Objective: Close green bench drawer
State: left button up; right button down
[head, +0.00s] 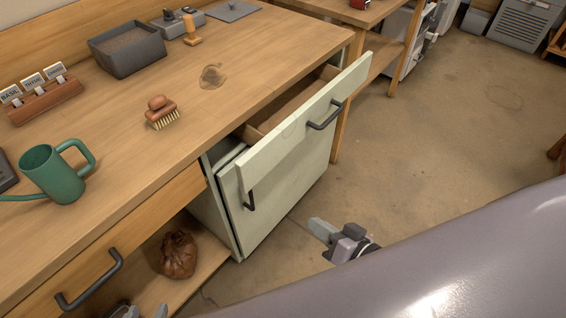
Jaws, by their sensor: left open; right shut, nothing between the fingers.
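The pale green bench drawer (290,138) is under the bench top and stands pulled out. Its inside shows behind the front, and a dark bar handle (325,115) sits on the front. My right gripper (318,229) is shut and empty, in front of the green cabinet and below the drawer, apart from both. My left gripper (142,312) is open at the bottom edge of the view, near the lower shelf. Only its fingertips show, and it is far from the drawer.
A green cabinet door (285,195) with a dark handle is below the drawer. The wooden bench top (225,120) holds a green watering can (62,178), a brush (161,112) and a grey tray (128,50). A brown bag (179,255) lies on the lower shelf. Floor at right is clear.

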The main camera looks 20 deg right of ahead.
jog(key=w+d+r+m+t+y+b, duration=0.25)
jog(key=w+m+y, duration=0.2)
jog(key=m, duration=0.35)
jog(key=b, duration=0.1)
send_near(269, 159)
jog(key=shift+m+h, duration=0.25)
jog(key=shift+m, duration=0.15)
jog(key=x, duration=0.7)
jog(key=shift+s+a+r, duration=0.1)
jog(key=shift+s, duration=0.05)
pick_arm(q)
notch_tip(269, 159, down, 3)
jog(key=shift+w+d+f, duration=0.15)
jog(key=shift+f, duration=0.05)
